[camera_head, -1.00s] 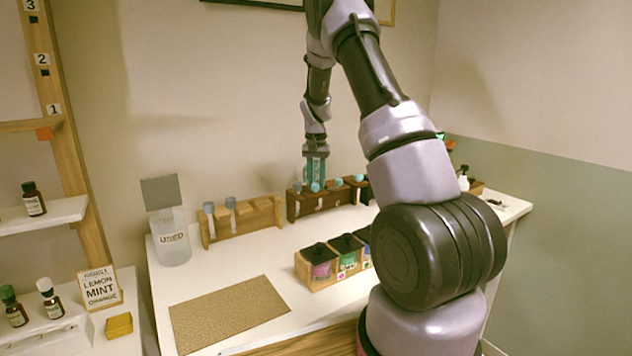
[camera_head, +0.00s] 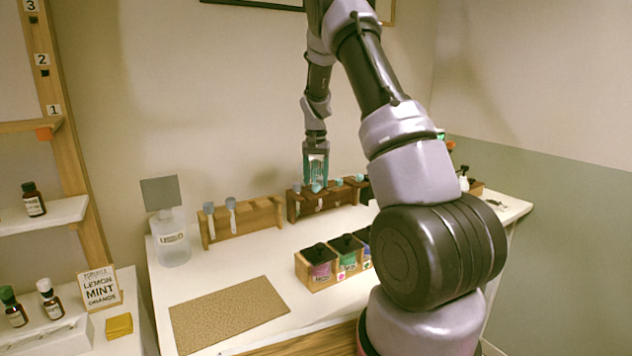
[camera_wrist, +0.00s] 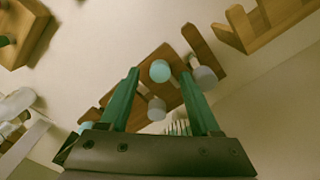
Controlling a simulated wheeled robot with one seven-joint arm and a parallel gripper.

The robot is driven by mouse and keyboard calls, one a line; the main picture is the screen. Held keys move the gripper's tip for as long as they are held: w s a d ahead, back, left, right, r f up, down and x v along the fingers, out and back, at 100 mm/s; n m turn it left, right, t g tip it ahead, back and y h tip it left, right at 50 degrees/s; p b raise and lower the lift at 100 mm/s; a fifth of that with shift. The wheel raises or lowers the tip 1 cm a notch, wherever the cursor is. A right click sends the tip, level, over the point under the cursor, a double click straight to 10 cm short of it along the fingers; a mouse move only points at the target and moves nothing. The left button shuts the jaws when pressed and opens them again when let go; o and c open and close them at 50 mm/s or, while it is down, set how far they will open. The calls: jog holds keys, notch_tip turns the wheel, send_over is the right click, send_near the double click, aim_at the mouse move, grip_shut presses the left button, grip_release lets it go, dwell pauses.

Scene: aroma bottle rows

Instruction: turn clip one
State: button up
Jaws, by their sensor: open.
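An orange tab (camera_head: 44,134), which I take to be clip one, sits below the "1" label (camera_head: 53,110) on the wooden post at the far left. It is small, and its turn is hard to judge. My gripper (camera_head: 316,183) is far to its right, over the dark wooden rack (camera_head: 333,198). The wrist view shows its teal fingers (camera_wrist: 160,74) apart. A vial with a light-blue cap (camera_wrist: 160,70) appears between their tips, with grey-capped vials beside it. I cannot tell whether a finger touches any vial.
A second wooden rack (camera_head: 245,217) holds vials at the left of the table. A jar labelled USED (camera_head: 172,243), a brown mat (camera_head: 228,310) and a box of coloured jars (camera_head: 322,283) also stand there. Shelves with bottles (camera_head: 33,199) are at the far left.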

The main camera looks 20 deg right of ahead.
aim_at(316, 185)
notch_tip(316, 185, up, 10)
dwell(0.3)
jog(key=shift+f, duration=0.1)
jog(key=s+a+r+n+t+y, duration=0.1)
jog(key=s+a+r+t, duration=0.15)
jog(key=s+r, duration=0.6)
jog(key=s+a+r+t+y, duration=0.1)
jog(key=s+a+r, duration=0.3)
jog(key=s+r, duration=0.4)
jog(key=s+a+n+t, duration=0.1)
jog(key=s+a+t, duration=0.1)
jog(key=s, duration=0.7)
jog(key=s+a+f+t, duration=0.1)
jog(key=s+a, duration=0.1)
jog(key=s, duration=0.8)
jog(key=shift+a+f+n+t, duration=0.15)
jog(key=shift+n+t, duration=0.2)
jog(key=shift+n, duration=0.05)
